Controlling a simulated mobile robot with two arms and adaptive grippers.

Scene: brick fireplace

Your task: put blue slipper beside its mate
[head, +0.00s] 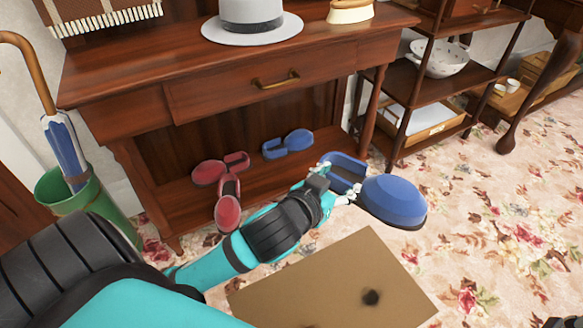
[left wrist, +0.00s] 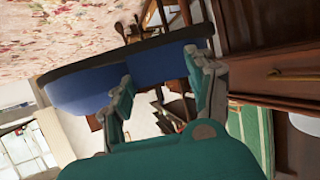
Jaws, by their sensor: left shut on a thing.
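My left gripper (head: 338,186) is shut on a blue slipper (head: 394,200) and holds it in front of the table's right end, with the toe pointing right. The left wrist view shows the slipper (left wrist: 85,88) between both fingers (left wrist: 162,95). Its mate, another blue slipper (head: 290,142), lies on the low shelf (head: 270,187) of the dark wooden table, left of and behind my gripper. A dark piece at the bottom right corner may be my right gripper (head: 565,323); its jaws cannot be made out.
Two red slippers (head: 212,173) (head: 228,208) are left of the blue mate. A grey hat (head: 250,22) is on the tabletop. A green bin (head: 78,200) with an umbrella (head: 66,145) stands left. A brown board (head: 325,285) is in front. Shelves (head: 405,85) stand right; flowered carpet (head: 500,220) there is clear.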

